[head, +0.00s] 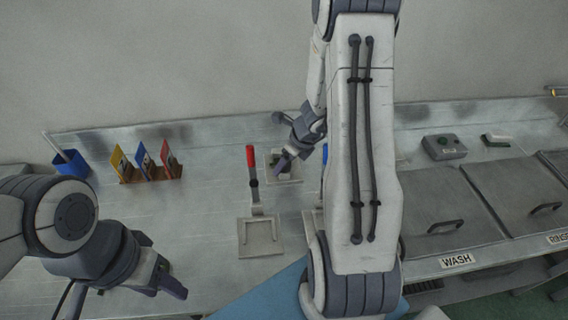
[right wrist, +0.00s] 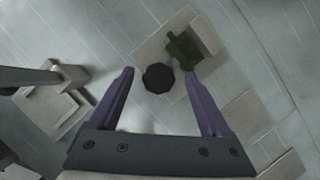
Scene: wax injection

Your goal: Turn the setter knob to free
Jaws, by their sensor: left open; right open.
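The setter knob (right wrist: 158,77) is a dark, many-sided knob on a pale square plate (right wrist: 145,52) in the right wrist view. My right gripper (right wrist: 160,74) is open, with its two purple fingers on either side of the knob and a gap to each. Whether the fingertips are down at the knob's height I cannot tell. A dark green piece (right wrist: 183,48) sits beside the knob on the same plate. In the head view my right gripper (head: 285,160) is over that plate and mostly hides the knob. My left gripper (head: 172,280) is open and empty at the lower left.
A red-handled lever (head: 250,157) stands on a plate (head: 262,238) left of my right gripper. Coloured cards in a holder (head: 150,172) and a blue bin (head: 72,165) are farther left. Lidded tanks, one marked WASH (head: 457,260), are at the right. My right arm blocks the middle.

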